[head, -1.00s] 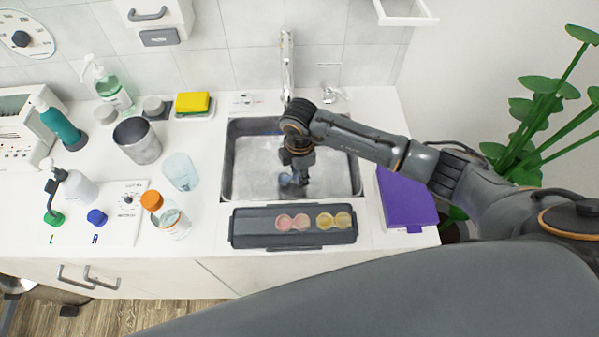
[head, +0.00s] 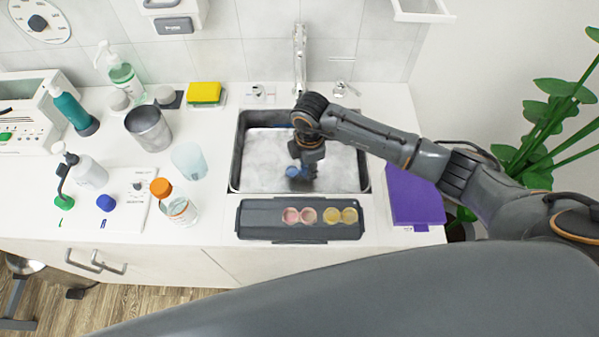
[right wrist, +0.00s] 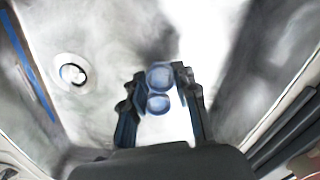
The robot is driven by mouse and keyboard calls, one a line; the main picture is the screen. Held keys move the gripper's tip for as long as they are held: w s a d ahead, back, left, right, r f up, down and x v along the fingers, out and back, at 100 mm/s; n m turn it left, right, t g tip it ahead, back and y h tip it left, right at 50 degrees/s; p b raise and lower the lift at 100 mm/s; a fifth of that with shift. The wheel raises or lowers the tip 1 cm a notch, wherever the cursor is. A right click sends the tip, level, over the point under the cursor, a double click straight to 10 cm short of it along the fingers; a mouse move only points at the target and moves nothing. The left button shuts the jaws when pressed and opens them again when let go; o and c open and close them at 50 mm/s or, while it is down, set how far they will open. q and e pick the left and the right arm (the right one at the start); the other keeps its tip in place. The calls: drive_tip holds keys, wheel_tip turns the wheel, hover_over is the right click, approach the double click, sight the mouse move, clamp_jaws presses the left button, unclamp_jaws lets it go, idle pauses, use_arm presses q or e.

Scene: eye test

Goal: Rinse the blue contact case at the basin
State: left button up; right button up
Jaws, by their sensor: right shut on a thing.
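The blue contact case (right wrist: 160,90) has two round wells and sits between the fingers of my right gripper (right wrist: 160,76), which is shut on it. In the head view my right gripper (head: 302,180) reaches down inside the basin (head: 258,155), and only a bit of blue shows at its tips. The basin has a grey rim and a pale, whitish, cloudy inside. The faucet (head: 299,60) stands behind the basin, and I cannot tell whether water runs. My left gripper is not in view.
A dark tray (head: 260,226) in front of the basin holds a pink case (head: 299,215) and a yellow case (head: 341,216). A purple box (head: 413,195) lies right of the basin. Several bottles and cups, including an orange-capped bottle (head: 178,207), crowd the counter on the left.

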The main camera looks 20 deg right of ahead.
drive_tip(key=shift+r, duration=0.1)
idle(0.5)
wheel_tip(320, 180, up, 12)
drive_tip(key=p, duration=0.9)
drive_tip(key=shift+f+p, duration=0.2)
drive_tip(key=shift+p, duration=0.2)
idle(1.7)
wheel_tip(320, 180, up, 4)
drive_tip(key=p, duration=0.3)
idle(0.4)
idle(0.5)
